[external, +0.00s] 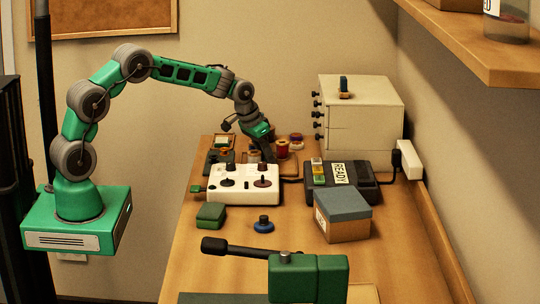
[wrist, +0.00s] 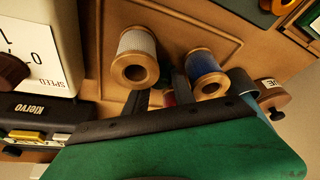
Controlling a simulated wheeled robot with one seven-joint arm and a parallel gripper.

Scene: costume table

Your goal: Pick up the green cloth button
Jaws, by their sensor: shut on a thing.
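My gripper (external: 266,154) is low over the far part of the table, among thread spools behind the white control box. In the wrist view its dark fingers (wrist: 158,92) reach between a white spool (wrist: 137,58) and a blue spool (wrist: 205,74). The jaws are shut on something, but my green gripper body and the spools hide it. A small reddish patch (wrist: 169,98) shows between the fingers; I cannot tell what it is. I cannot make out the green cloth button in either view.
The white control box (external: 243,198) stands just in front of the gripper. A red spool (external: 282,149) is close at its right. A black device marked READY (external: 368,187) and a white drawer cabinet (external: 362,110) stand to the right. Bare table lies around the blue knob (external: 263,225).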

